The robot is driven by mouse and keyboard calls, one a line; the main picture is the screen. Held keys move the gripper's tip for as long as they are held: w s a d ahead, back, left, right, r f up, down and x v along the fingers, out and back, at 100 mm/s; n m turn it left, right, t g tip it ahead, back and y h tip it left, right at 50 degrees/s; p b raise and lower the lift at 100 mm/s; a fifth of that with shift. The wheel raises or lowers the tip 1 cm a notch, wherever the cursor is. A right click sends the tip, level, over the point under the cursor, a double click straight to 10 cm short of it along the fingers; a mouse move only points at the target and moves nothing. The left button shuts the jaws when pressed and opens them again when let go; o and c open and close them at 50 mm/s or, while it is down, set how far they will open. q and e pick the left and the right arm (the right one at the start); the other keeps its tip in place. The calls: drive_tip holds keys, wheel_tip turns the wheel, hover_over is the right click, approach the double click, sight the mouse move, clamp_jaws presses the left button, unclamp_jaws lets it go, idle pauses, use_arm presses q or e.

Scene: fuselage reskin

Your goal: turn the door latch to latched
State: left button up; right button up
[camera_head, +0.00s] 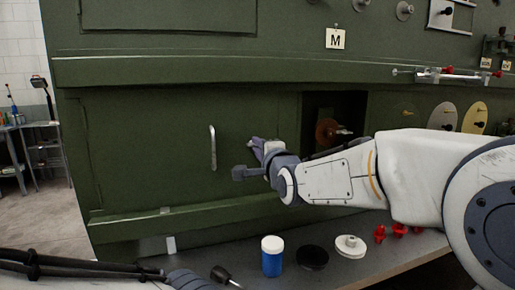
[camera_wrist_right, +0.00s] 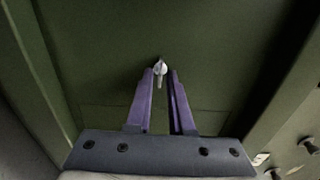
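The door latch (camera_wrist_right: 160,68) is a small silver lever on the green door (camera_wrist_right: 110,75). In the right wrist view it points down toward me, between or just beyond my fingertips. My right gripper (camera_wrist_right: 160,75) has its two purple fingers apart, with a narrow gap on both sides of the lever. I cannot tell whether a finger touches it. In the head view my right gripper (camera_head: 258,148) is at the right part of the door (camera_head: 150,150) and hides the latch. Only part of my left arm shows at the bottom left; its fingers are out of frame.
A silver door handle (camera_head: 212,148) is left of my right gripper. An open recess (camera_head: 350,108) lies to the right. A blue bottle (camera_head: 272,258), a black disc (camera_head: 312,257), a white round part (camera_head: 350,247) and red pieces (camera_head: 380,234) stand on the shelf below.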

drive_tip(key=shift+o, duration=0.3)
drive_tip(key=b+v, duration=0.2)
drive_tip(key=v, duration=0.8)
drive_tip(key=shift+s+b, duration=0.25)
drive_tip(key=shift+b, duration=0.1)
drive_tip(key=shift+d, duration=0.1)
drive_tip(key=s+a+f+n+g+p, duration=0.2)
drive_tip(key=s+f+n+g, duration=0.35)
drive_tip(key=f, duration=0.25)
drive_tip(key=s+a+f+n+g+p, duration=0.2)
drive_tip(key=s+f+n+g+p, duration=0.15)
drive_tip(key=s+f+n, duration=0.3)
drive_tip(key=s+d+f+n+g+h+p, duration=0.1)
drive_tip(key=s+f+n+g, duration=0.3)
drive_tip(key=s, duration=0.4)
drive_tip(key=s+d+f+n+g+h+p, duration=0.1)
drive_tip(key=s+d+f+n+g+h, duration=0.2)
drive_tip(key=s, duration=0.6)
drive_tip(key=d+f+n+g, duration=0.1)
drive_tip(key=n, duration=0.1)
drive_tip(key=shift+s+f+n+h, duration=0.2)
drive_tip(key=shift+s+n+h, duration=0.1)
drive_tip(key=shift+s+n, duration=0.1)
